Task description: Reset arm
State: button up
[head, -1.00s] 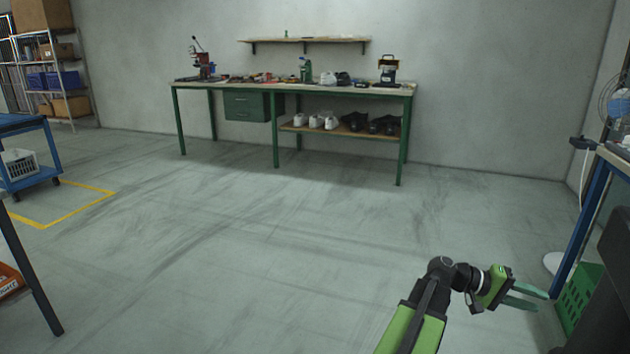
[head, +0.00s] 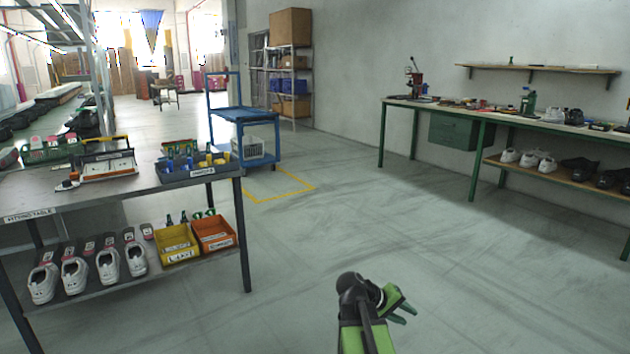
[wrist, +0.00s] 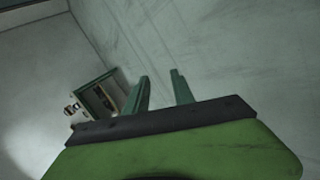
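My gripper (head: 402,312) is in the lower middle of the head view, at the end of my green and black arm, over bare floor. In the wrist view my gripper (wrist: 162,85) shows its two green fingers apart with nothing between them. It touches no object. The arm is bent, with the fingers pointing right in the head view.
A fitting table (head: 110,200) with shoes and bins stands close at left. A blue cart (head: 242,115) is behind it, by a yellow floor marking (head: 285,193). A green-legged workbench (head: 475,160) runs along the right wall. The floor (head: 300,260) between is clear.

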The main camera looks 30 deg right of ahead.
jog(key=w+a+f+n+t+y, duration=0.1)
jog(key=w+a+f+y, duration=0.1)
jog(key=a, duration=0.7)
jog(key=w+a+f+n+t+y, duration=0.1)
jog(key=w+a, duration=0.2)
jog(key=a, duration=0.5)
jog(key=w+a+f+n+t+y, duration=0.1)
jog(key=w+a+f+y, duration=0.1)
jog(key=a, duration=0.7)
jog(key=s+a+f+g+y, duration=0.1)
jog(key=s+a+y, duration=0.15)
jog(key=a, duration=0.45)
jog(key=s+a+f+g+y, duration=0.1)
jog(key=a+f+y, duration=0.15)
jog(key=a, duration=0.55)
notch_tip(320, 180, up, 39)
jog(key=p, duration=3.8)
jog(key=shift+d, duration=0.35)
